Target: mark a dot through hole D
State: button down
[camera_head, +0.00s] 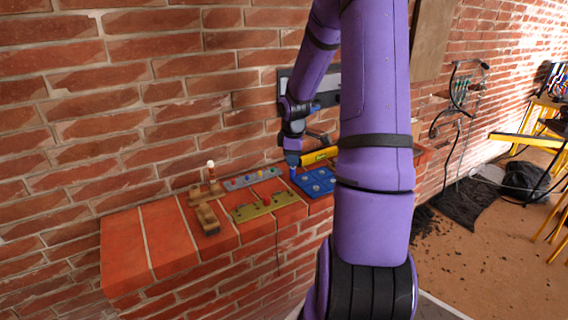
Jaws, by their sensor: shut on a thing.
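My gripper (292,150) is small in view, pointing down over the back left edge of a blue plate (317,182) with several round pale marks or holes. It is shut on a slim blue thing, possibly a marker, whose lower end is at or just above the plate. I cannot tell whether it touches. Letters by the holes are too small to read, so I cannot tell which is hole D. My purple arm covers the right of the plate's surroundings.
A yellow bar (320,156) lies behind the plate. A panel (285,86) hangs on the wall. The ledge's left is clear.

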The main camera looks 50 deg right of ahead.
aim_at(293, 173)
jog(key=shift+f, duration=2.55)
jog(key=shift+a+f, duration=0.1)
jog(key=shift+f, duration=0.7)
dwell(0.8)
jog(key=shift+r, duration=3)
